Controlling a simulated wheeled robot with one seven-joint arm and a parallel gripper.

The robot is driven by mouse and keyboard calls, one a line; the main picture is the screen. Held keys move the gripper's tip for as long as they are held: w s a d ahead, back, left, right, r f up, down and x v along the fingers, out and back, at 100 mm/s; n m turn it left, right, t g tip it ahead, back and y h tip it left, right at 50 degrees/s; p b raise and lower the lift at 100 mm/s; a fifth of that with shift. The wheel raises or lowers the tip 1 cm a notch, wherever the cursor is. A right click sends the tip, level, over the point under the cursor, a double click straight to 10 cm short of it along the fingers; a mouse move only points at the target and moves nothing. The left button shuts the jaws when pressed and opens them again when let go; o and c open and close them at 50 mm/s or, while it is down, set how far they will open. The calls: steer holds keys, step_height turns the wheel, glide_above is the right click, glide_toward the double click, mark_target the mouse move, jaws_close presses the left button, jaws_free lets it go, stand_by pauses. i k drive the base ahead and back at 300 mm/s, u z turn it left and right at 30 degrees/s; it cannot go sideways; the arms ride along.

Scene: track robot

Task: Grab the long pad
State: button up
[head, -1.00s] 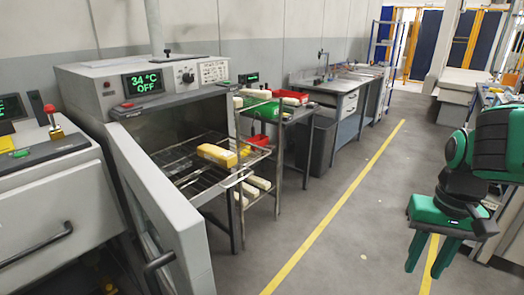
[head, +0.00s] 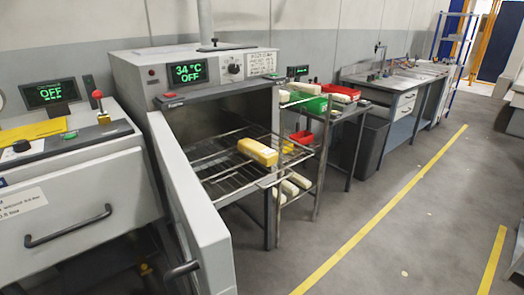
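A long block-shaped pad (head: 258,152), yellow with a pale cream side, lies on the pulled-out wire rack (head: 212,176) of an open oven. Several cream pads (head: 295,184) lie on the lower shelf of the metal cart to the right of the oven. I cannot tell for certain which of these is the long pad. Another pale piece (head: 303,87) shows on the cart's top. My gripper is not in this view.
The oven (head: 200,68) reads 34 °C OFF; its grey door (head: 195,215) stands open towards me. The cart holds a green bin (head: 308,105) and a red bin (head: 300,138). A workbench (head: 390,95) stands behind it. The grey floor (head: 400,220) on the right is clear.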

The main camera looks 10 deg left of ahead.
mark_target(267, 156)
steer(key=i, duration=1)
steer(key=u, duration=0.05)
